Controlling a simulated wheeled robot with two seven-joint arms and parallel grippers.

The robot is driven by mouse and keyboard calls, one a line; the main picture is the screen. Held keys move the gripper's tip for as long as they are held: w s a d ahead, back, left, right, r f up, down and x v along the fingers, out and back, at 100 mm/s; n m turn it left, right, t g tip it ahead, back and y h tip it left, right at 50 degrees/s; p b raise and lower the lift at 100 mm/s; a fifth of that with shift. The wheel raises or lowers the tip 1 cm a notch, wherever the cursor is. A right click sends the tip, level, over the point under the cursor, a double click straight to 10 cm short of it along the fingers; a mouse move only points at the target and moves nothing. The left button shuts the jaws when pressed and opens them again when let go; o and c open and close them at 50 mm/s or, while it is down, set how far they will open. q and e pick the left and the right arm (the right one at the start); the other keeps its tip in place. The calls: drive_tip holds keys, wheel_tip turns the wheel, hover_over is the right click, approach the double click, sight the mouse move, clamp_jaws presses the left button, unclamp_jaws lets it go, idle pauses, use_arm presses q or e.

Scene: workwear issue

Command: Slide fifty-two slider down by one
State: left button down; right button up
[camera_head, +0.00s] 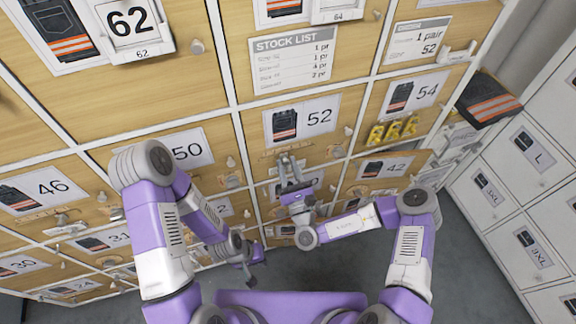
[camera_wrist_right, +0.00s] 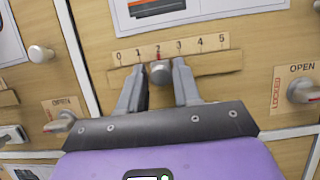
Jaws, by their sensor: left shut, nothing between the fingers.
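The fifty-two drawer front shows in the head view with its label (camera_head: 301,119). Below the label is its slider, a grey knob (camera_wrist_right: 159,72) on a wooden strip with a scale (camera_wrist_right: 190,46) numbered 0 to 5. The knob stands under the 2, where a red mark shows. My right gripper (camera_wrist_right: 158,75) is open, one finger on each side of the knob, with a small gap visible on both sides. It also shows in the head view (camera_head: 288,162) in front of the strip. My left gripper (camera_head: 249,268) is shut and empty, low and left of the right one.
An OPEN/LOCKED latch (camera_wrist_right: 303,92) sits right of the slider, and another latch (camera_wrist_right: 62,122) lower left. Neighbouring drawers carry labels 50 (camera_head: 187,151), 54 (camera_head: 414,93) and 42 (camera_head: 385,168). White lockers (camera_head: 540,150) stand at the right. Grey floor (camera_head: 300,272) lies below.

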drive_tip(key=shift+o, duration=1)
drive_tip(key=p+v, duration=0.1)
drive_tip(key=v, duration=0.6)
drive_tip(key=shift+s+f, duration=0.15)
drive_tip(key=shift+s, duration=0.1)
drive_tip(key=shift+d, duration=0.1)
